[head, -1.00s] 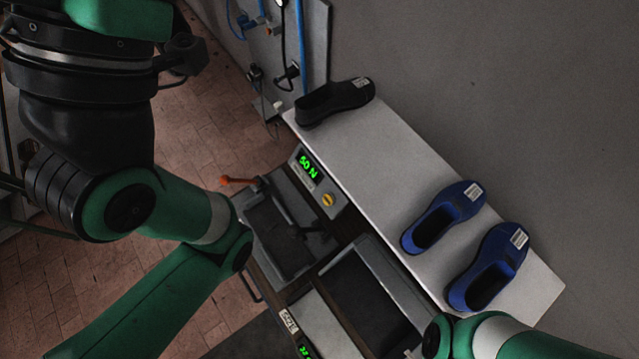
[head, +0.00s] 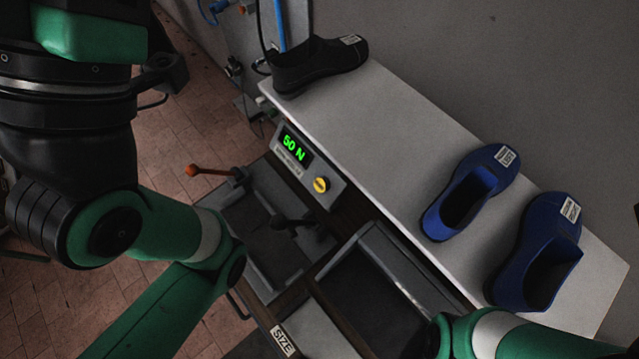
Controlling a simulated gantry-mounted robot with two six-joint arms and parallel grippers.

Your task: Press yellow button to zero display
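The yellow button (head: 321,185) sits on the lower right end of a grey display box. The display (head: 296,147) on that box is lit green and reads "50 N". The box stands against the near edge of the white shelf, behind the press. My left arm comes in from the left and its gripper is out of the picture. My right arm shows only as a green and white link at the bottom right, and its gripper is out of the picture too. Nothing is seen touching the button.
A black shoe (head: 318,66) and two blue shoes (head: 468,190) (head: 540,252) lie on the white shelf (head: 390,140). A SIZE label (head: 283,341) is at the bottom.

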